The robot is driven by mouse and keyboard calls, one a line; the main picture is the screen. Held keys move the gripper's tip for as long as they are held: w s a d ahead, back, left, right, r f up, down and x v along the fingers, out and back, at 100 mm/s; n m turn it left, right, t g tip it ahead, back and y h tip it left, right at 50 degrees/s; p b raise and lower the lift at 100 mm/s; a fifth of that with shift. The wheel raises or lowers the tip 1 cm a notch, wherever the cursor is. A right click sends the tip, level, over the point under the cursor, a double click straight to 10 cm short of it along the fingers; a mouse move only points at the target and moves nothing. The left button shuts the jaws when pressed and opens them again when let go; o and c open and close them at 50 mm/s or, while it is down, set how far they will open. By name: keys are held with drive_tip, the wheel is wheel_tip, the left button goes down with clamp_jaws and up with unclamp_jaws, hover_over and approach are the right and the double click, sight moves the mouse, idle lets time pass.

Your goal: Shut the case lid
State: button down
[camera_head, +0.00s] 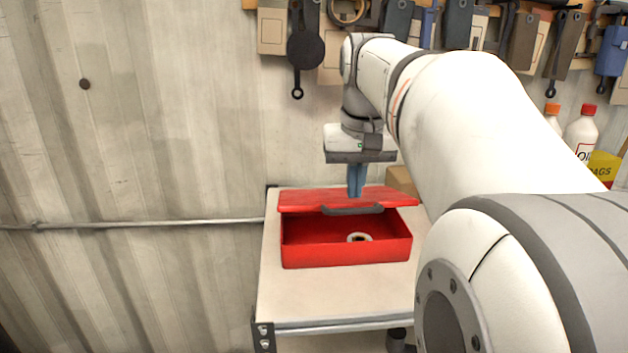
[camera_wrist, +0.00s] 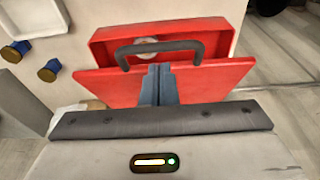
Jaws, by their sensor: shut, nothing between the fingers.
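A red case (camera_head: 345,252) stands on a small table, and its red lid (camera_head: 300,200) is partly open, tilted over the rear of the case. A dark handle (camera_head: 352,210) sits on the lid's front edge. My gripper (camera_head: 355,194) is shut and empty, its blue-grey fingers pointing down at the lid. In the wrist view the fingers (camera_wrist: 158,70) overlap the lid (camera_wrist: 215,80) just by the handle (camera_wrist: 160,46). I cannot tell whether they touch the lid. A round pale ring (camera_head: 359,238) lies inside the case.
The pale table top (camera_head: 290,295) is clear in front of the case. A cardboard box (camera_head: 400,180) stands behind it at the right. White bottles (camera_head: 581,130) and a yellow box (camera_head: 604,166) are farther right. Tools hang on the wall above. A wall rail (camera_head: 130,224) runs at the left.

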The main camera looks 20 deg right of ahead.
drive_tip(key=s+a+f+t+h+b, duration=0.1)
drive_tip(key=s+f+t+b, duration=0.2)
drive_tip(key=f+b, duration=0.7)
drive_tip(key=t+b, duration=0.1)
drive_tip(key=b, duration=0.6)
drive_tip(key=shift+s+t, duration=0.3)
drive_tip(key=shift+s, duration=0.05)
drive_tip(key=shift+f, duration=0.1)
